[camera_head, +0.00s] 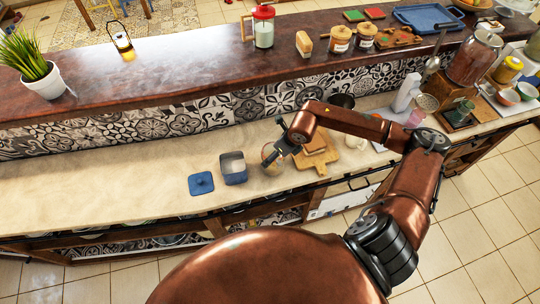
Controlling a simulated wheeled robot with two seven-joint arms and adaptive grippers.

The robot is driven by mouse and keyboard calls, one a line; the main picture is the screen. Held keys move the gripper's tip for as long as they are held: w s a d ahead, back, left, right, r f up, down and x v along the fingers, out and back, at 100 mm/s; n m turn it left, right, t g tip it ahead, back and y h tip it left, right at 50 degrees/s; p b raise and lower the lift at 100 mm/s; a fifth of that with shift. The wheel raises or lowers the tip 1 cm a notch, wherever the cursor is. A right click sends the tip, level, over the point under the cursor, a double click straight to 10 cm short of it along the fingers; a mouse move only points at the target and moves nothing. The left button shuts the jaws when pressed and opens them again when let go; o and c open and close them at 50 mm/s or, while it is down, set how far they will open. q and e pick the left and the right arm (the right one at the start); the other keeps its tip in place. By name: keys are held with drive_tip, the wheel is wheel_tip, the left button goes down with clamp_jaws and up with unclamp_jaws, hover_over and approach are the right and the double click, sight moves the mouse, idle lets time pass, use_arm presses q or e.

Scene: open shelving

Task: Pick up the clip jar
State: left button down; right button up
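A small glass jar (271,168), which looks like the clip jar, stands on the lower counter right of a blue canister. My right arm comes in from the right and its gripper (275,154) is at the jar's upper part, partly covering it. The fingers are too small and overlapped with the jar to tell whether they are open, shut or touching it. My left gripper is not in view.
A blue canister (233,168) and its blue lid (201,183) lie left of the jar. Wooden boards (318,160) lie to its right. The raised dark ledge (190,60) runs behind, above the patterned tiles. The left part of the lower counter (90,190) is clear.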

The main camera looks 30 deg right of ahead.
wheel_tip(320, 180, down, 3)
drive_tip(key=shift+r+p, duration=0.2)
drive_tip(key=shift+p, duration=0.2)
drive_tip(key=x, duration=0.3)
drive_tip(key=shift+w+f+p, duration=0.15)
drive_tip(key=shift+f+p, duration=0.2)
drive_tip(key=shift+f, duration=0.1)
drive_tip(key=shift+a, duration=0.1)
drive_tip(key=c, duration=2)
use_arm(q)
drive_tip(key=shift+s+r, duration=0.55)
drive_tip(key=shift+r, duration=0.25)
use_arm(e)
drive_tip(key=shift+w, duration=0.1)
